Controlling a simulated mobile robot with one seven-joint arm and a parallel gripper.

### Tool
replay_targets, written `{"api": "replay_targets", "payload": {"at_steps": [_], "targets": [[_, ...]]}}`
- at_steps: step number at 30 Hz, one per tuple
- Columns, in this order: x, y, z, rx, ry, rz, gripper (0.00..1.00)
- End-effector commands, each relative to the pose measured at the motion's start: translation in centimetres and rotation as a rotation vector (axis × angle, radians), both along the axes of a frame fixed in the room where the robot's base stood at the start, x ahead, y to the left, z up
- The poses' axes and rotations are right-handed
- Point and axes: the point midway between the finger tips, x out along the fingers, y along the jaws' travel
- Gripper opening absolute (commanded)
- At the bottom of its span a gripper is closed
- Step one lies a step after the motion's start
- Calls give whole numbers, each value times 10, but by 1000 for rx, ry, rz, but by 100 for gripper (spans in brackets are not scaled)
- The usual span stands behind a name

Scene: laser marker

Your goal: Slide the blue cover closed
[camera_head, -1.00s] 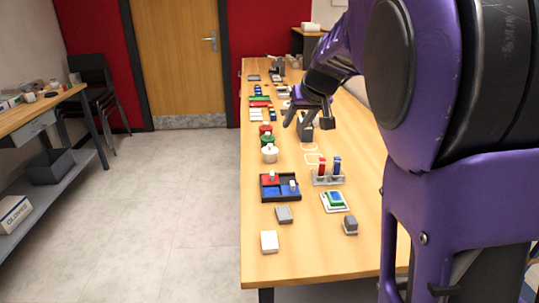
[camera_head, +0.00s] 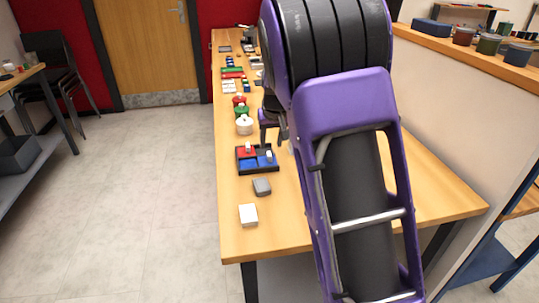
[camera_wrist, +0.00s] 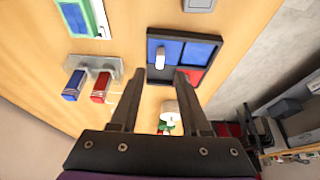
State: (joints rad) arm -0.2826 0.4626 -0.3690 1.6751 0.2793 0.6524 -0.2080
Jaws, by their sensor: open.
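A black-framed tray (camera_head: 240,168) with red and blue panels lies on the table in the head view. A blue cover (camera_head: 265,162) with a white knob is in its near row, and a red cover with a white knob is in its far row. In the wrist view the tray (camera_wrist: 218,40) is ahead of my gripper. Two blue panels (camera_wrist: 198,53) show there, and a white knob (camera_wrist: 160,58) stands by the left one. My gripper (camera_wrist: 160,73) is open and empty, its fingers pointing toward the knob side of the tray. The gap between fingertips and knob is unclear.
A white pot (camera_head: 244,125) is beyond the tray. A grey block (camera_head: 262,187) and white block (camera_head: 248,214) lie nearer. The table's left edge is close.

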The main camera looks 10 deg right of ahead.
Motion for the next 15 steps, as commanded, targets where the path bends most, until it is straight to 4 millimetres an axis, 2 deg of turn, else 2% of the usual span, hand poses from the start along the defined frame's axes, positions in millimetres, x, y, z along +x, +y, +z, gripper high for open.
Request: {"api": "replay_targets", "payload": {"at_steps": [1,6,15], "targets": [[4,-1,-14,-1,4,-2,46],[15,0,-40,0,3,-1,46],[24,0,-59,1,0,0,46]]}}
